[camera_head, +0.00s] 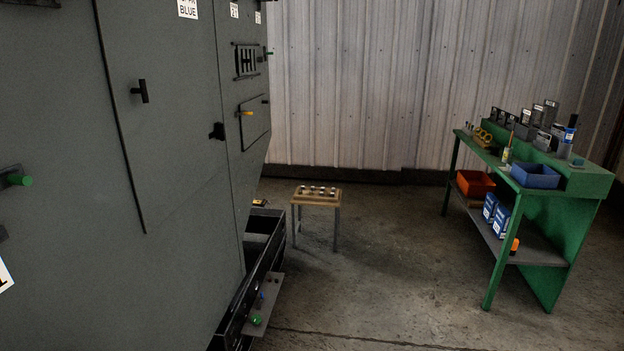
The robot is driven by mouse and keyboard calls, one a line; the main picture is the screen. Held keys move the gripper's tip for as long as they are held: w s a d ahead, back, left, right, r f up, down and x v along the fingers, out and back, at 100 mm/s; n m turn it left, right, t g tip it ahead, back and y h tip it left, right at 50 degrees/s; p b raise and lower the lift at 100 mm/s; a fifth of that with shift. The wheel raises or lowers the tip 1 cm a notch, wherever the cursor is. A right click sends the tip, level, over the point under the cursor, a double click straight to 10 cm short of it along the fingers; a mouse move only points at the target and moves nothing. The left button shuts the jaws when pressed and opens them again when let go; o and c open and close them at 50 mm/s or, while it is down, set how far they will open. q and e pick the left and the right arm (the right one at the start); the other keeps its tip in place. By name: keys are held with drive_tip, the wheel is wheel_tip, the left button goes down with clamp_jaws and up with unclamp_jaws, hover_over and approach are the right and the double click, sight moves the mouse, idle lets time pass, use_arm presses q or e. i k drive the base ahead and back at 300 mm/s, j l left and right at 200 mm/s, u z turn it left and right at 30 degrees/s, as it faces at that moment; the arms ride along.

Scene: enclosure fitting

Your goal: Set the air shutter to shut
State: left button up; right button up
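A large grey enclosure (180,150) fills the left of the view. A black slotted vent plate (246,61), which looks like the air shutter, sits high on its far panel. Whether its slots are open or shut is too small to tell. A small green-tipped knob (269,54) sticks out near the vent plate at the far edge. Below the vent is a small hatch with an orange-tipped handle (245,114). Neither of my grippers shows in the view.
A black handle (140,91), a black latch (217,131) and a green-tipped handle (20,180) protrude from the enclosure. A ledge with a green button (256,320) juts out low. A small wooden table (317,202) and a green workbench (545,230) stand beyond. The floor between is clear.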

sight(259, 60)
drive_tip(key=i, duration=3.25)
